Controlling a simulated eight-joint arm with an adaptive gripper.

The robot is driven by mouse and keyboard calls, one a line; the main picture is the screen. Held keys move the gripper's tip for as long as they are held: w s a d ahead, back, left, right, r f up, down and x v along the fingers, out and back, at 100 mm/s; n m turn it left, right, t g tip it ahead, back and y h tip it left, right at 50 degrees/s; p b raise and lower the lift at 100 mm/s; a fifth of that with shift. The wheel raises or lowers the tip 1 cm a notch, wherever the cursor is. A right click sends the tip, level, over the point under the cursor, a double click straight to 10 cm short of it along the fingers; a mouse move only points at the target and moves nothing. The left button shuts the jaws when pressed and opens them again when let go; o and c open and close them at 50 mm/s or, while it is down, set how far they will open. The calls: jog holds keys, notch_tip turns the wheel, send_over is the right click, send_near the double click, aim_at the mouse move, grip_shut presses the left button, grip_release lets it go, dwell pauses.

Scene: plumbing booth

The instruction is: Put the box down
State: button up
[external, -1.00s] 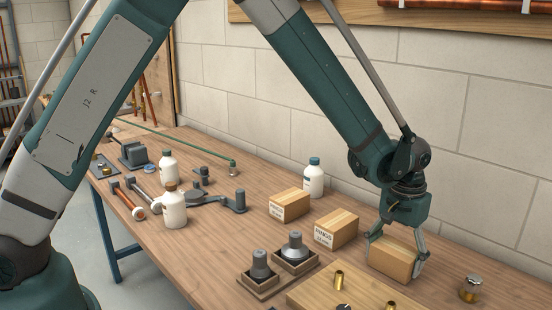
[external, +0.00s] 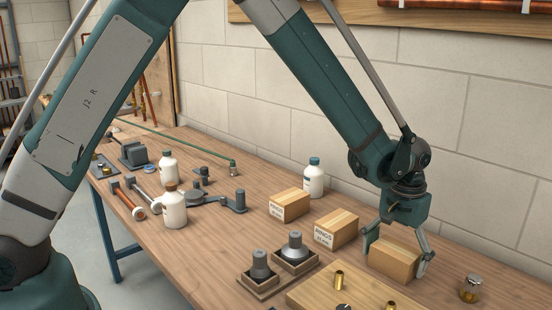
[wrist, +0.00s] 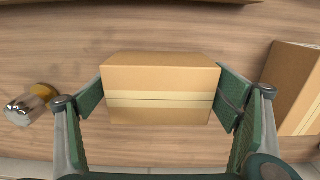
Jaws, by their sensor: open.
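A tan cardboard box (external: 393,261) with a pale tape stripe stands on the wooden workbench (external: 215,262), at the right end of a row of similar boxes. My gripper (external: 397,262) is lowered over it, open, with one finger on each side. In the wrist view the box (wrist: 160,88) lies between the two green finger pads of my gripper (wrist: 160,112). Narrow gaps show between the pads and the box sides. The underside of the box is hidden.
Another box (external: 337,229) stands close on the left, and a further box (external: 290,204) beyond it. A wooden board (external: 318,291) with brass fittings lies in front. The block wall (external: 480,150) rises behind.

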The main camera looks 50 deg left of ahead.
aim_at(396, 249)
notch_tip(396, 249, up, 12)
jog(key=shift+r, duration=0.1)
dwell(0.5)
dwell(0.6)
jog(key=shift+s+a+r, duration=0.1)
jog(key=shift+a+r, duration=0.2)
jog(key=s+a+r+t, duration=0.3)
jog(key=s+a+r, duration=1.25)
jog(key=r, duration=0.25)
jog(key=s+a+t, duration=0.2)
jog(key=s+a, duration=0.4)
jog(key=s, duration=0.4)
jog(key=s+a+t, duration=0.2)
jog(key=s+a, duration=0.4)
jog(key=s, duration=0.4)
jog(key=shift+s+r, duration=0.25)
